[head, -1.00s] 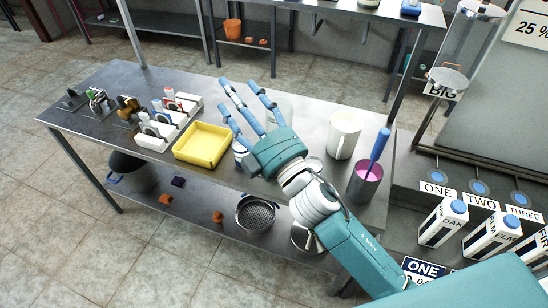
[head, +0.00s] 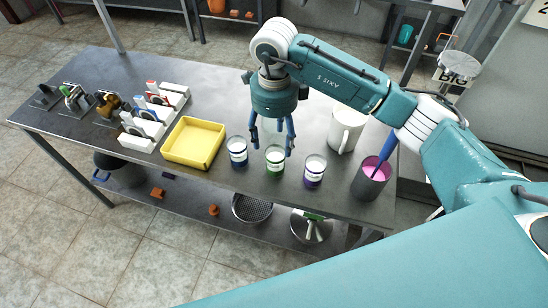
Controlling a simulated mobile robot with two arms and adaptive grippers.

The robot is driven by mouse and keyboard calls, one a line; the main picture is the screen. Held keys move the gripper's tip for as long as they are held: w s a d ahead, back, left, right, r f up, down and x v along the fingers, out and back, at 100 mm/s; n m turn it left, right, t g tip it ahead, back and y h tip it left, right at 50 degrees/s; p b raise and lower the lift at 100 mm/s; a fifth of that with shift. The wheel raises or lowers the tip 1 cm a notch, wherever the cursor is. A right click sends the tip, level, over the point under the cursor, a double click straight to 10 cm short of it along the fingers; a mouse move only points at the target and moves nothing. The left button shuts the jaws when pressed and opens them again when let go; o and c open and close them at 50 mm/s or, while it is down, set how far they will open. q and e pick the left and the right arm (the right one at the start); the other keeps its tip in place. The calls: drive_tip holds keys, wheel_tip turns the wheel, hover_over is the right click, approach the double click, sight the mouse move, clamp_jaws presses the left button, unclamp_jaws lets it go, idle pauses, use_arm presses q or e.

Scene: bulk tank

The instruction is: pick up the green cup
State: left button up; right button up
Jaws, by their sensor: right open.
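The green cup (head: 275,161) stands upright on the metal table, in the middle of a row of three small labelled cups. A blue cup (head: 238,152) is to its left and a purple cup (head: 314,171) to its right. My right gripper (head: 271,145) points down with its fingers spread, open and empty. In the picture its fingertips lie around the upper part of the green cup; I cannot tell whether they are beside it or behind it, and no touch is visible. My left gripper is not in view.
A yellow tray (head: 193,143) lies left of the cups. A white pitcher (head: 345,129) and a dark container (head: 370,180) with pink contents and a blue-handled tool stand to the right. White racks (head: 150,125) stand at the left. The table front edge is close to the cups.

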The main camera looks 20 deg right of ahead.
sight(275, 149)
wheel_tip(275, 149, down, 4)
drive_tip(key=shift+s+f+p, duration=0.15)
drive_tip(key=shift+f+p, duration=0.1)
drive_tip(key=shift+p, duration=0.2)
drive_tip(key=f, duration=0.1)
drive_tip(key=f+p, duration=0.1)
drive_tip(key=f, duration=0.1)
drive_tip(key=s+f+p, duration=0.1)
drive_tip(key=f, duration=0.1)
drive_tip(key=shift+a, duration=0.1)
drive_tip(key=shift+w+f, duration=0.15)
drive_tip(key=shift+f, duration=0.05)
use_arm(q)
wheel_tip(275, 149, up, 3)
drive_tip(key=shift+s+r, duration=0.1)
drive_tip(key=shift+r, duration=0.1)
use_arm(e)
drive_tip(key=c, duration=1.4)
drive_tip(key=shift+r, duration=0.2)
